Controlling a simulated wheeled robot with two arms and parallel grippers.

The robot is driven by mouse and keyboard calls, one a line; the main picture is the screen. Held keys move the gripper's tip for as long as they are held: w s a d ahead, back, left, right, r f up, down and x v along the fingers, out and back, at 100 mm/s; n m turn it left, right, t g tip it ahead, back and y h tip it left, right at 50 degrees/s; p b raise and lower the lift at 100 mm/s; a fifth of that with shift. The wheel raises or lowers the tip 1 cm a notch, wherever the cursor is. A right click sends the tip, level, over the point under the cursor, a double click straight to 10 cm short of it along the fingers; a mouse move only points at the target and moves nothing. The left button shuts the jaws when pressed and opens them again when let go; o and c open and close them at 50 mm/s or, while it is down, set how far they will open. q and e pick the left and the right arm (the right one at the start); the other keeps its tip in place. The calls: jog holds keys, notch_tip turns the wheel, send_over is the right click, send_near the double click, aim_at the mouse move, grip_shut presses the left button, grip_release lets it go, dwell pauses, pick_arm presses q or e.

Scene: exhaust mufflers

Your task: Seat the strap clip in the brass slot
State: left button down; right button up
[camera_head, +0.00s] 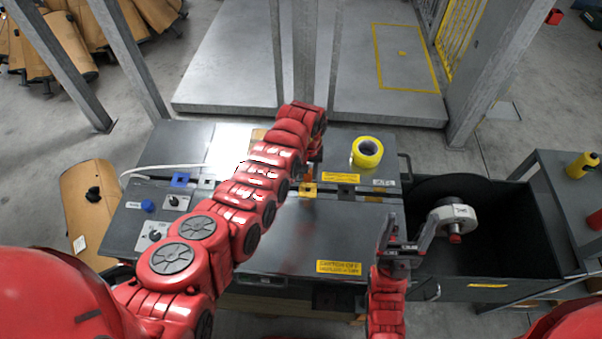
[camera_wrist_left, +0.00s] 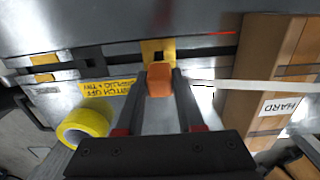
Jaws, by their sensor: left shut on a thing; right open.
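The orange strap clip (camera_wrist_left: 160,80) is between the two fingers of my left gripper (camera_wrist_left: 161,72), which is shut on it. The brass slot (camera_wrist_left: 157,50), a yellow plate with a dark opening, lies just beyond the clip in the left wrist view. Whether clip and slot touch is unclear. The slot also shows in the head view (camera_head: 308,190), just below my left gripper (camera_head: 308,170), which my arm partly hides. A white strap (camera_wrist_left: 255,86) runs right from the clip's side. My right gripper (camera_head: 412,228) is open, at the bench's right side.
A yellow tape roll (camera_head: 367,152) lies on the bench, right of the slot. A blue block (camera_head: 180,180) and knobs are at its left. The bench's front right top (camera_head: 340,235) is clear.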

aim_at(308, 181)
pick_arm(q)
jog(key=shift+d+f, duration=0.1)
jog(key=shift+f, duration=0.05)
dwell(0.3)
jog(key=shift+f+b, duration=1.95)
jog(key=shift+f, duration=0.3)
jog(key=shift+f+b, duration=0.4)
jog(key=shift+b, duration=0.1)
dwell(0.5)
jog(key=shift+c, duration=2.2)
grip_release()
notch_tip(308, 181, up, 9)
jog(key=shift+f+b, duration=0.1)
jog(key=shift+b, duration=0.7)
notch_tip(308, 181, up, 7)
jog(key=p, duration=0.3)
jog(key=shift+r+p, duration=0.45)
jog(key=shift+r, duration=0.3)
